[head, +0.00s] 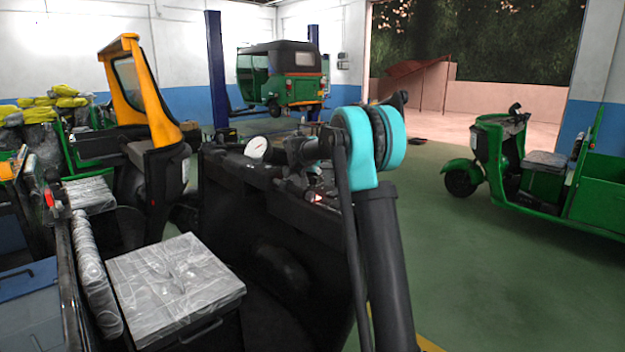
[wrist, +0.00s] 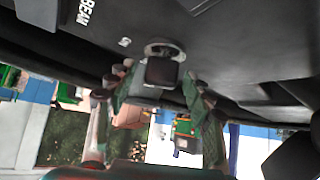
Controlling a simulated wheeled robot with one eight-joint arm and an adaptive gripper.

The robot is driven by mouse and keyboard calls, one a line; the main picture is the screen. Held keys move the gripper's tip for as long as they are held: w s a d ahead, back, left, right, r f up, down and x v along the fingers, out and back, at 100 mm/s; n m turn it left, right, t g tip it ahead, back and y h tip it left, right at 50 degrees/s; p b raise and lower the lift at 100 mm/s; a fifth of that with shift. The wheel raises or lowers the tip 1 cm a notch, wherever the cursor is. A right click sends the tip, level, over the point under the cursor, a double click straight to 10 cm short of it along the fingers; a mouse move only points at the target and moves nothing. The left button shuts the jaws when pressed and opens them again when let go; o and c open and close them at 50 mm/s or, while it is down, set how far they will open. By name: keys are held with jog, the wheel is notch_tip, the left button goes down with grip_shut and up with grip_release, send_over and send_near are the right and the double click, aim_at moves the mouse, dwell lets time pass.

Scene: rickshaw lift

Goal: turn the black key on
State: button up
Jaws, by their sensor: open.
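The black key (wrist: 162,71) shows in the wrist view as a small dark block below a pale metal ring on the dark dashboard panel (wrist: 235,45). My gripper (wrist: 158,84) is open, with one finger on each side of the key. The gap between the fingers is wider than the key, and I cannot tell whether either finger touches it. In the head view my arm reaches to the dark dashboard (head: 262,170) of the nearest vehicle. The key cannot be made out there.
A round white gauge (head: 257,147) stands on the dashboard. A plastic-wrapped seat (head: 175,285) is at the lower left. A green three-wheeler (head: 545,185) stands at the right, and another is raised on a lift (head: 283,80) behind. Green floor is open between them.

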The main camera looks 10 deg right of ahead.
jog(key=v, duration=1.2)
